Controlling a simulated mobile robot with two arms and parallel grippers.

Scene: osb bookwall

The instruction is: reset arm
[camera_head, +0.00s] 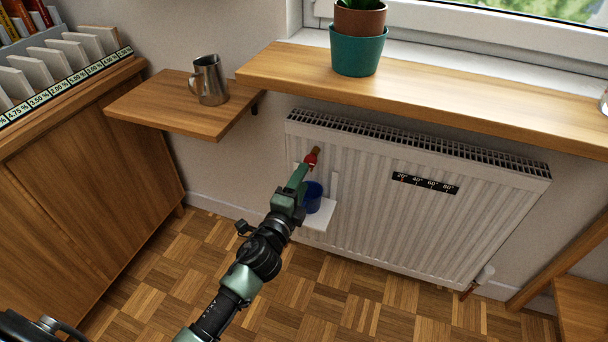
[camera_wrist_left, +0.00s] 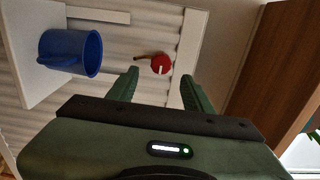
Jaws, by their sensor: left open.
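My left arm comes in from the bottom of the head view, and its green left gripper (camera_head: 302,174) is in front of the white radiator (camera_head: 400,215). In the left wrist view the two fingers (camera_wrist_left: 160,90) stand apart with nothing held between them. A small red object with a brown stem (camera_head: 311,159) shows just past the fingertips in the head view. In the left wrist view the red object (camera_wrist_left: 161,64) appears beyond the gap between the fingers, against the radiator. My right gripper is not in view.
A blue mug (camera_head: 313,196) stands on a small white shelf (camera_head: 318,216) close beside the gripper. A wooden wall shelf (camera_head: 165,108) holds a metal pitcher (camera_head: 210,80). A teal pot (camera_head: 357,52) stands on the wooden sill (camera_head: 450,92). The parquet floor (camera_head: 300,300) is clear.

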